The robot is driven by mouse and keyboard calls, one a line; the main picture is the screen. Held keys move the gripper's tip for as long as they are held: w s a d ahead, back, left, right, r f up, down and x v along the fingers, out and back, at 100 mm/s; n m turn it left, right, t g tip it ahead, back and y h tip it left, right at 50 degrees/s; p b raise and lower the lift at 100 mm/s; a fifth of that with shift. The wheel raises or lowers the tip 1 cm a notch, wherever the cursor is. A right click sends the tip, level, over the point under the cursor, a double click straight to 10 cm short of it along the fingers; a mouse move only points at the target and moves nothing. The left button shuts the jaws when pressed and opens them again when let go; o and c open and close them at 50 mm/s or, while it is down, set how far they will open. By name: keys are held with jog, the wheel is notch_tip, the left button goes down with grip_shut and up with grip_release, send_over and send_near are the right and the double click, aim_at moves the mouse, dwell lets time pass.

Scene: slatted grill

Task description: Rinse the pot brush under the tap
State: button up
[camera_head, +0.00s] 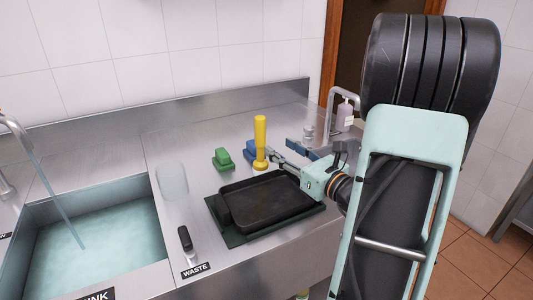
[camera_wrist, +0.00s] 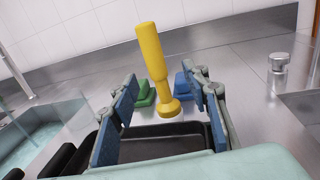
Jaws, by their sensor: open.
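The yellow pot brush (camera_head: 260,138) stands upright on the steel counter behind a black tray, handle up. In the wrist view the brush (camera_wrist: 153,58) shows between and just beyond the two blue-padded fingers, with its wide round foot down. My gripper (camera_head: 284,152) is open and empty, reaching in from the right over the tray; its fingers also frame the wrist view (camera_wrist: 160,90). The tap (camera_head: 18,128) at the far left runs a stream of water into the sink (camera_head: 160,236).
The black tray (camera_head: 268,203) lies on a dark green mat below my gripper. A green block (camera_head: 222,158) and a blue block (camera_head: 250,150) sit beside the brush. A black-handled scraper (camera_head: 185,240) lies by the WASTE label. A clear upright panel (camera_head: 172,180) stands near the sink.

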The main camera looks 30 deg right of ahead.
aim_at(264, 137)
jog(key=shift+w+a+r, duration=0.1)
jog(key=shift+w+a, duration=0.3)
jog(key=shift+w, duration=1.1)
jog(key=shift+w+a+r, duration=0.15)
jog(key=shift+w+a, duration=0.3)
jog(key=shift+w, duration=1.1)
jog(key=shift+w+a+r, duration=0.1)
jog(key=shift+w+a, duration=0.3)
jog(key=shift+w, duration=1.1)
grip_shut()
